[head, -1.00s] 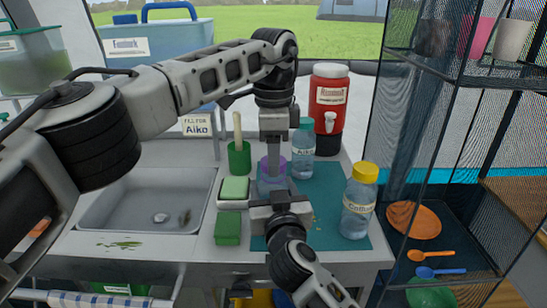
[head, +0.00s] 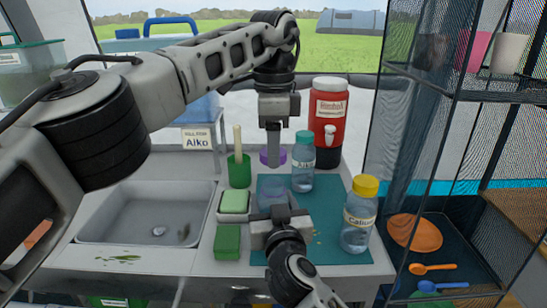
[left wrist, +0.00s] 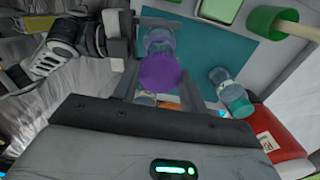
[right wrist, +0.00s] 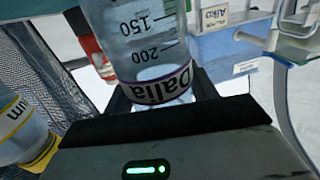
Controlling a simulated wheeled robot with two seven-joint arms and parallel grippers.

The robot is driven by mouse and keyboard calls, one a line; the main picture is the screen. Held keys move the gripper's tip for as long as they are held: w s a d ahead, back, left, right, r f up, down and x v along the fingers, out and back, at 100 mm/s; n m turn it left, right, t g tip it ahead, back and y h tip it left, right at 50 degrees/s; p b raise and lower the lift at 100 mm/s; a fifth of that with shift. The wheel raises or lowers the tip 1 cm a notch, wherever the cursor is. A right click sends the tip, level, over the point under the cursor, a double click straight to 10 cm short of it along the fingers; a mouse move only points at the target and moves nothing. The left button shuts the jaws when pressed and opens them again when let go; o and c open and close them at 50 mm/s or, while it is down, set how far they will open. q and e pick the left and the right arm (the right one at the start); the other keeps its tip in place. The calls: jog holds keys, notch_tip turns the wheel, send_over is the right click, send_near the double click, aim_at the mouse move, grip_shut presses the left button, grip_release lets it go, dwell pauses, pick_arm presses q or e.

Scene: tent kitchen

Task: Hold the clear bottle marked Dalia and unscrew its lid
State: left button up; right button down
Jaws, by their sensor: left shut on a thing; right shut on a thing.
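The clear bottle marked Dalia (right wrist: 150,50) fills the upper right wrist view, its label upside down there. In the head view the bottle (head: 271,190) stands over the teal mat, partly hidden by my right gripper (head: 279,222), which is shut on its body. My left gripper (head: 273,152) points down and is shut on the purple lid (head: 265,158). The lid is above the bottle, with a gap between them in the head view. In the left wrist view the lid (left wrist: 160,72) overlaps the bottle (left wrist: 160,40), so the gap cannot be judged there.
A teal-capped bottle (head: 303,165) stands close behind on the right, and a yellow-capped bottle (head: 358,220) at the mat's right edge. A red dispenser (head: 328,115) is behind. A green cup (head: 239,172), a sponge (head: 234,202) and the sink (head: 150,215) lie left.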

jog(key=shift+f, duration=0.1)
jog(key=shift+c, duration=2)
grip_release()
jog(key=shift+s, duration=0.1)
